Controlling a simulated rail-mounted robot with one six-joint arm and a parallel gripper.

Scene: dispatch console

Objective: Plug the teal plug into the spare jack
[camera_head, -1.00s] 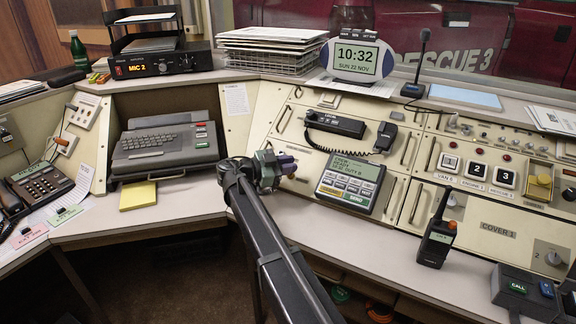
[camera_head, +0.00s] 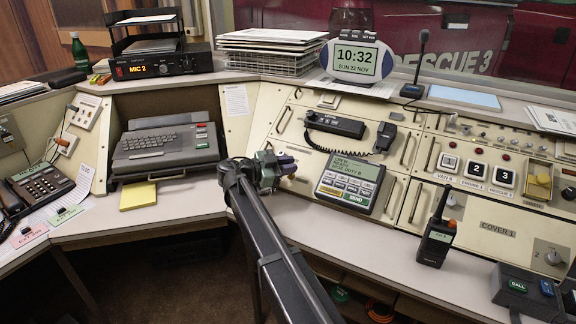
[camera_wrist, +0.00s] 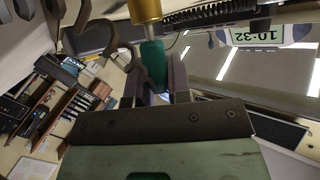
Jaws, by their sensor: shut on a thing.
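The teal plug (camera_wrist: 153,54) sits between the two fingers of my gripper (camera_wrist: 160,82) in the wrist view. The gripper is shut on it. A brass-coloured cylinder (camera_wrist: 145,10) with a short grey neck lies in line with the plug's far end; I cannot tell whether they are joined or only touch. In the head view my gripper (camera_head: 281,168) is close to the sloped cream panel, left of the grey keypad unit (camera_head: 349,181). The arm and gripper hide the plug there. I cannot make out the spare jack in either view.
A coiled-cord handset (camera_head: 386,136) hangs on the panel above the keypad unit. A handheld radio (camera_head: 437,236) stands on the desk to the right. A grey keyboard machine (camera_head: 165,150) and a yellow pad (camera_head: 138,196) are to the left.

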